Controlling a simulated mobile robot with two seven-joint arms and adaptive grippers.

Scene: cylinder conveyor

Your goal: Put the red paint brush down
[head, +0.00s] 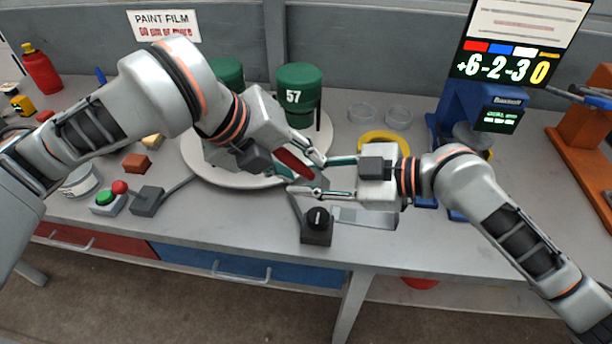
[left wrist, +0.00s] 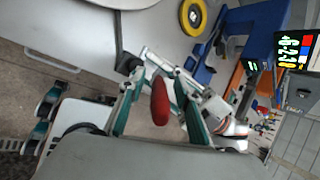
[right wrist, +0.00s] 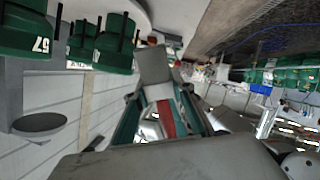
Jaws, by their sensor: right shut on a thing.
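The red paint brush (head: 293,163) is held in the air between my two grippers, above the front of the bench. My right gripper (head: 322,176) is shut on it from the right, and its red part also shows between the fingers in the right wrist view (right wrist: 166,118). My left gripper (head: 303,163) reaches in from the upper left with its fingers around the brush. In the left wrist view its fingers stand apart, with the red part (left wrist: 160,102) between them and a gap on both sides. The far end of the brush is hidden by the grippers.
A round white turntable (head: 200,160) with green cylinders (head: 299,92) stands behind the grippers. A black knob box (head: 317,226) sits below them. A yellow ring (head: 385,141) and a blue gauge stand (head: 470,110) are at right. Bench space at front left, near the button box (head: 108,203), is partly clear.

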